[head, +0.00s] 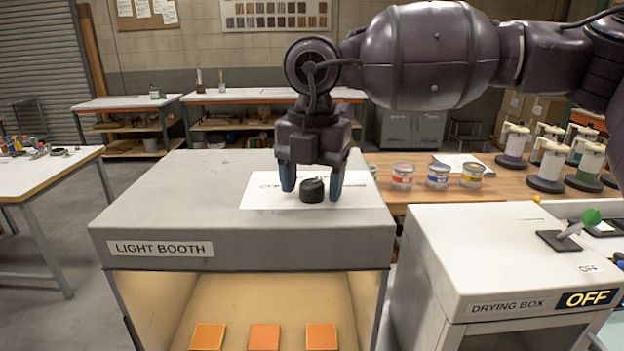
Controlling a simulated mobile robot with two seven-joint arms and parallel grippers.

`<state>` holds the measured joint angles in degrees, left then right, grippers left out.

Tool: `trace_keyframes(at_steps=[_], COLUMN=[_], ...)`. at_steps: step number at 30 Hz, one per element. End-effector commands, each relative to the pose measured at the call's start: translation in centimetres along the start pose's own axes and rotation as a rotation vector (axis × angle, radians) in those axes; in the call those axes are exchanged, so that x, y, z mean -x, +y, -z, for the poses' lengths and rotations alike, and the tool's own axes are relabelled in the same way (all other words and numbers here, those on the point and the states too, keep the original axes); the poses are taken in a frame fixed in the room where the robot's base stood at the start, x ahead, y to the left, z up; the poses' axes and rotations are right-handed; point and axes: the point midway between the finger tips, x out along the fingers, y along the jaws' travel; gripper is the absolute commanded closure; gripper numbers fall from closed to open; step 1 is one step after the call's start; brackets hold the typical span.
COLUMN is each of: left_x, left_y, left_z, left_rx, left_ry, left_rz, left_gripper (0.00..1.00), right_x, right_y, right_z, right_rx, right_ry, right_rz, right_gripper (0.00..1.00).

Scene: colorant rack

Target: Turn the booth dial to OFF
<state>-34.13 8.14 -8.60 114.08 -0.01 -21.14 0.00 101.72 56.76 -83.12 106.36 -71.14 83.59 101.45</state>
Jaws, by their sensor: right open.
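The light booth (150,225) is a grey box with its name on the front edge. On its top lies a white label plate (262,196) with lettering, partly hidden by my gripper. The booth dial (313,190) is a small black round knob on this plate. My right gripper (312,188) points down over it, open, with one blue fingertip on each side of the dial. I cannot tell whether the fingers touch it. The way the dial points is not clear. The booth's inside is lit warm. My left gripper is not in view.
Orange sample tiles (265,337) lie inside the booth. At right stands the drying box (480,250), with a green-tipped lever (590,218) and an OFF sign. Behind are paint cans (437,176) and several white dispensers (551,165) on a wooden bench.

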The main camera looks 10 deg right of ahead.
Motion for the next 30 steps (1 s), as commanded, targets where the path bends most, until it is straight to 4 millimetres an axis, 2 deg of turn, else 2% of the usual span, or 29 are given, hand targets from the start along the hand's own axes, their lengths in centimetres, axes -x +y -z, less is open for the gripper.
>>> trace_keyframes(at_steps=[6,15,16,23,30], left_x=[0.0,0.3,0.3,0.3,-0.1], left_y=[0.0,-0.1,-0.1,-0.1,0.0], left_z=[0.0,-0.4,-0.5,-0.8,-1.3], left_rx=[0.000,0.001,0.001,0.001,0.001], left_ry=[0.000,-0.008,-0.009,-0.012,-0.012], left_rz=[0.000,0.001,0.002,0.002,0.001], left_gripper=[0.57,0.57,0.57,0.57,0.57], right_x=[0.0,0.0,0.0,0.0,-0.2], right_y=[0.0,0.0,0.0,0.0,0.0], right_z=[0.0,0.0,0.0,0.0,0.0], right_rx=[0.000,0.000,0.000,0.022,0.133], right_ry=[0.000,0.000,0.000,0.001,0.004], right_rz=[0.000,0.000,0.000,-0.001,-0.001], right_gripper=[0.36,0.82,0.84,0.84,0.84])
